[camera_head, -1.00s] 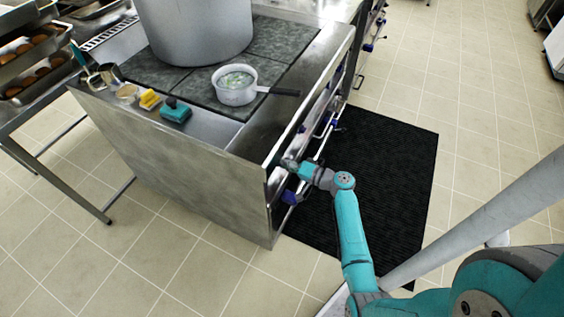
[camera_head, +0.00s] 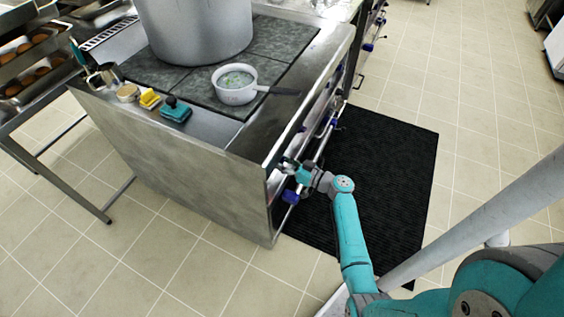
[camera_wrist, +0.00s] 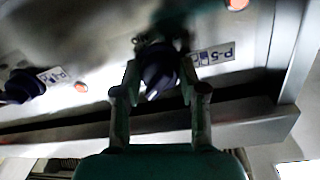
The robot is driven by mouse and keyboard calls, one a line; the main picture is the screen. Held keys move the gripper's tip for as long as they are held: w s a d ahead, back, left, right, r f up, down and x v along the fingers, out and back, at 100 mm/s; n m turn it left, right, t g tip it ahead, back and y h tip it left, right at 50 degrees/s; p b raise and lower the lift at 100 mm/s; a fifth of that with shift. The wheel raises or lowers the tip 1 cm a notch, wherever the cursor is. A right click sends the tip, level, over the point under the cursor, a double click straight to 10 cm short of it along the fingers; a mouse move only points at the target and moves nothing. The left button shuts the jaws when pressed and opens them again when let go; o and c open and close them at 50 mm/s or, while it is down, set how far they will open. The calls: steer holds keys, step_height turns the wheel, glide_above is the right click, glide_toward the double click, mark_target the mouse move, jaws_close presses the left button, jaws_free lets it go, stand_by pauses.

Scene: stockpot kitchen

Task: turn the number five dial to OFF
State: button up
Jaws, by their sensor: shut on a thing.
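The number five dial (camera_wrist: 160,78) is a dark blue knob in the wrist view, next to a white label (camera_wrist: 213,54) reading P-5. My gripper (camera_wrist: 160,72) is shut on this dial, one finger on each side. A pale mark shows on the knob's near edge, but I cannot read which setting it points to. In the head view my gripper (camera_head: 289,166) is at the stove's front panel, near its near corner, and the dial is hidden there.
A second dark blue dial (camera_wrist: 22,85) with its own label is at the left in the wrist view. A stockpot (camera_head: 195,25) and a saucepan (camera_head: 235,85) stand on the stove (camera_head: 170,150). A black mat (camera_head: 390,170) lies before it.

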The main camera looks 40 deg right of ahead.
steer(key=n, duration=0.5)
steer(key=shift+f+n, duration=0.15)
steer(key=shift+n, duration=2.45)
steer(key=shift+d, duration=0.1)
steer(key=o, duration=1.1)
steer(key=shift+t, duration=0.3)
steer(key=shift+o, duration=0.2)
steer(key=v, duration=1.2)
steer(key=shift+d, duration=0.15)
